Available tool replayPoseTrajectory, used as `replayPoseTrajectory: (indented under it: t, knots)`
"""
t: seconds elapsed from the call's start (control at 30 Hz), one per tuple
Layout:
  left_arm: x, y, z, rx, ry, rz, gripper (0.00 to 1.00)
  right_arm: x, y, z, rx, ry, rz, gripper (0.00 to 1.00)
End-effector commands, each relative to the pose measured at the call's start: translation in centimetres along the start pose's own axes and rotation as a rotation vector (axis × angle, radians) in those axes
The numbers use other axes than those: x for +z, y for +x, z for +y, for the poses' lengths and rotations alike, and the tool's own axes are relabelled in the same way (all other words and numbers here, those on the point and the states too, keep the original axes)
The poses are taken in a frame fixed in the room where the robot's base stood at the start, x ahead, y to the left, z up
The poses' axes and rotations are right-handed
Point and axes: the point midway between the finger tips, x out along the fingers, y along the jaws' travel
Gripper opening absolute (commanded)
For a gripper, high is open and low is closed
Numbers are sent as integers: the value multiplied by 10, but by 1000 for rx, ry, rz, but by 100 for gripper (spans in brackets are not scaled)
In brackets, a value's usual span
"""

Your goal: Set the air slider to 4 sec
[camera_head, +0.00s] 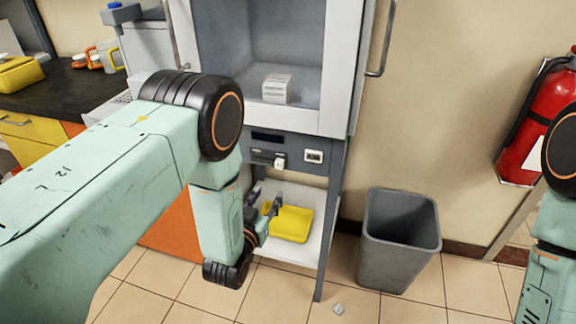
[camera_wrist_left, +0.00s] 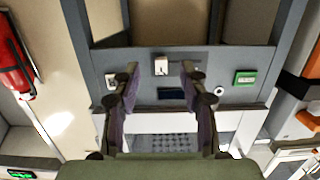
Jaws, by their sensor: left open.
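The air slider (camera_head: 269,158) appears to be the small white plate with a knob on the grey panel under the cabinet; no scale marks are legible. In the left wrist view, which looks upside down, the white slider plate (camera_wrist_left: 161,67) shows between the fingertips. A dark display (camera_head: 267,137) sits just above it in the head view. My left gripper (camera_head: 267,197) is open and empty, below and in front of the panel. I see no contact with the slider. My right gripper is out of view; only part of my right arm shows.
A white switch (camera_head: 313,156) is right of the slider. The glass-fronted cabinet (camera_head: 230,55) is above; a yellow tray (camera_head: 291,224) lies on the shelf below. A grey bin (camera_head: 399,240) and a red fire extinguisher (camera_head: 537,120) are to the right.

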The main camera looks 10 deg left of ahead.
Motion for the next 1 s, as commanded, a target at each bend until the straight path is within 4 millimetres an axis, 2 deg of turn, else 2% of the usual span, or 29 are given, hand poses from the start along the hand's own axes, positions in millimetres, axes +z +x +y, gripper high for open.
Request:
replayPoseTrajectory:
  t: [0.03,0.1,0.2,0.37,0.7,1.0]
  knots:
    - [-12,4,-1,-3,-2,54,43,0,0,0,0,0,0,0]
    - [-23,4,-2,-7,-3,104,43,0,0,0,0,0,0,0]
    - [-30,2,-4,-11,-4,137,43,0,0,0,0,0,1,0]
    - [-34,14,-6,-15,-5,150,43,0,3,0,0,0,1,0]
    - [-40,65,-7,-14,-5,147,43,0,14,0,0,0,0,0]
    - [-43,80,-6,-11,-4,143,43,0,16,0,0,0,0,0]
